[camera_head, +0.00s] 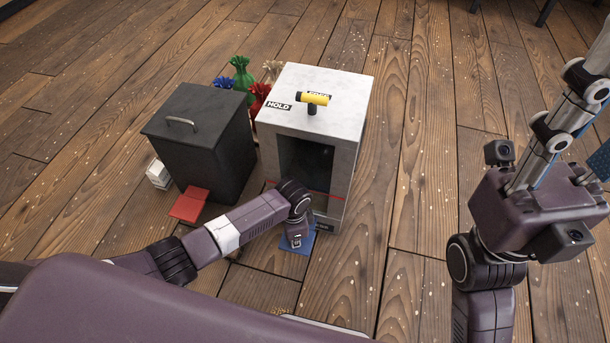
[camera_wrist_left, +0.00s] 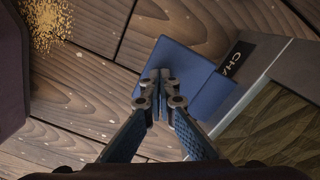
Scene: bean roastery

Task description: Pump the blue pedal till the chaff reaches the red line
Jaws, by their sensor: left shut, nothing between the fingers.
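The blue pedal (camera_head: 304,242) lies low at the foot of the pale grey box (camera_head: 340,150). It also shows in the left wrist view (camera_wrist_left: 205,90). My left gripper (camera_head: 296,241) points down at it, shut and empty. In the left wrist view its fingertips (camera_wrist_left: 158,76) overlap the pedal; I cannot tell whether they press on it. The box has a dark window (camera_head: 305,160) with a red line (camera_head: 328,196) low across its front. The chaff level behind the glass is too dark to read. My right gripper (camera_head: 590,165) is partly cut off at the right edge.
A dark bin (camera_head: 205,140) with a red pedal (camera_head: 190,205) stands left of the box. A yellow-handled lever (camera_head: 313,99) sits on the box top by a HOLD label. Yellowish bits (camera_wrist_left: 48,22) lie on the floor. Floor right of the box is clear.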

